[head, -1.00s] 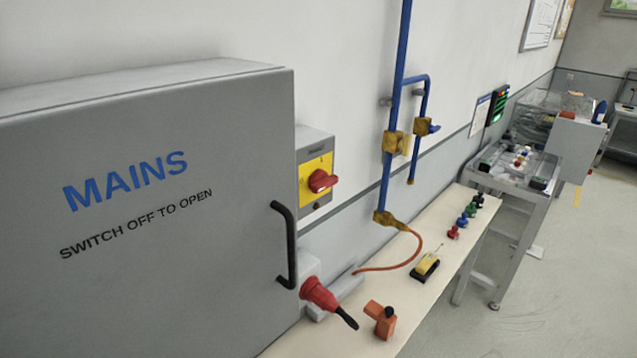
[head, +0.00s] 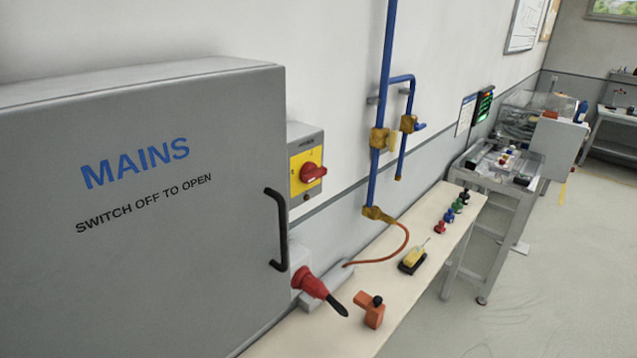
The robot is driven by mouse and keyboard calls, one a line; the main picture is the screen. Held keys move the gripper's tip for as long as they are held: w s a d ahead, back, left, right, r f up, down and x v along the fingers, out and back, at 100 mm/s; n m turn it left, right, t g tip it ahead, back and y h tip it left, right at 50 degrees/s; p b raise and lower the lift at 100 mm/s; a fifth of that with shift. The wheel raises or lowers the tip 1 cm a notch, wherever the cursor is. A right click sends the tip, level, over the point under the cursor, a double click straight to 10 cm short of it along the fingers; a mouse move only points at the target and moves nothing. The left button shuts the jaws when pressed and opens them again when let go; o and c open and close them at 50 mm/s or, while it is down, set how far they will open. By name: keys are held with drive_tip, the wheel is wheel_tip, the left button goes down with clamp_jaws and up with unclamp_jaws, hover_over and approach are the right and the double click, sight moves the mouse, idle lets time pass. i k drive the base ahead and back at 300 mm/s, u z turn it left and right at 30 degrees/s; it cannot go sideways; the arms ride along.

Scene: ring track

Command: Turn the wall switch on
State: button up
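The wall switch (head: 306,172) is a grey box on the wall with a yellow plate and a red rotary knob (head: 313,173). It sits just right of the large grey MAINS cabinet (head: 140,260), whose near edge hides part of the box's left side. The cabinet door is closed and has a black bar handle (head: 279,230). The knob's exact setting is too small to read. My gripper does not show in this view.
A bench (head: 385,325) along the wall holds an orange block (head: 369,310), a yellow device (head: 412,260) and several coloured knobs. Blue pipes (head: 385,90) run down the wall. Floor (head: 560,280) is clear at right.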

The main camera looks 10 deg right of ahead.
sight(309, 173)
drive_tip(key=k, duration=1.15)
drive_tip(key=z, duration=0.55)
drive_tip(key=i, duration=2.05)
drive_tip(key=u, duration=0.75)
